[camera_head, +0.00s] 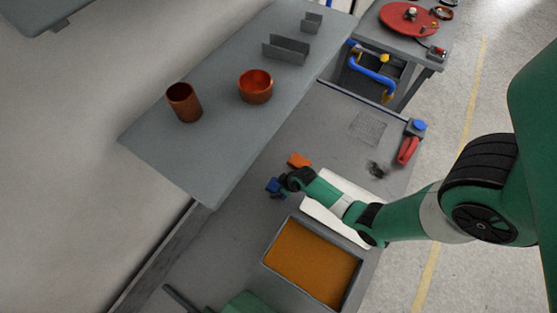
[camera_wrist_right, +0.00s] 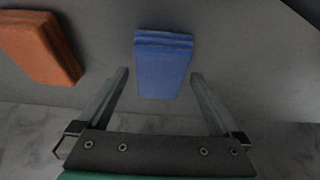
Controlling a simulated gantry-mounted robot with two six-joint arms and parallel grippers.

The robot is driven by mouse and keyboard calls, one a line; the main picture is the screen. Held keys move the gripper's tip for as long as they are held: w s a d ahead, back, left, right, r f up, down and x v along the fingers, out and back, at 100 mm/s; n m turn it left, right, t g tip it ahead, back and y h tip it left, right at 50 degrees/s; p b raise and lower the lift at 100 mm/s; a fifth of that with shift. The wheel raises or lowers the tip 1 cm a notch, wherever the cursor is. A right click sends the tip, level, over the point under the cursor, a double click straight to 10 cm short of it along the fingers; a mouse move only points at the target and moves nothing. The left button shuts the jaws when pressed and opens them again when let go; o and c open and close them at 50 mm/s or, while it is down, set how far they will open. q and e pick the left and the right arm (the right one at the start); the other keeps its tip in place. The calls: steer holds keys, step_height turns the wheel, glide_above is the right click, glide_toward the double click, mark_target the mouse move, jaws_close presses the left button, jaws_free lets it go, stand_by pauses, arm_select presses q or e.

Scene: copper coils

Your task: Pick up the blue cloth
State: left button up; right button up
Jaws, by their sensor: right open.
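The blue cloth (camera_wrist_right: 163,68) is a folded stack on the grey surface. In the right wrist view its near part lies between the two fingertips of my open right gripper (camera_wrist_right: 159,74), and its far part extends past them. I see no finger touching it. In the head view the blue cloth (camera_head: 273,185) shows small at the end of my right gripper (camera_head: 284,183), partly covered by the wrist. A green part of my left arm shows at the bottom edge of the head view, with a dark piece (camera_head: 181,298) beside it; its jaw state is unclear.
An orange cloth (camera_wrist_right: 40,45) lies left of the blue one; it also shows in the head view (camera_head: 299,160). A tray with an orange-brown bottom (camera_head: 265,262) stands nearby. A raised grey shelf (camera_head: 215,130) holds copper pieces. A red clamp (camera_head: 408,150) lies at right.

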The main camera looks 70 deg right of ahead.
steer(key=shift+f, duration=0.2)
stand_by(0.4)
steer(key=c, duration=1.4)
steer(key=r+p, duration=0.1)
steer(key=r, duration=0.1)
steer(key=r+p, duration=0.1)
steer(key=p, duration=0.1)
steer(key=r+p, duration=0.1)
steer(key=r, duration=0.1)
steer(key=shift+s+a+r, duration=0.2)
steer(key=shift+s+r, duration=0.15)
steer(key=shift+s, duration=0.05)
steer(key=s+a+r+p, duration=0.5)
steer(key=s+a+r, duration=0.1)
steer(key=s, duration=0.5)
steer(key=shift+p+v, duration=0.4)
steer(key=shift+v, duration=0.55)
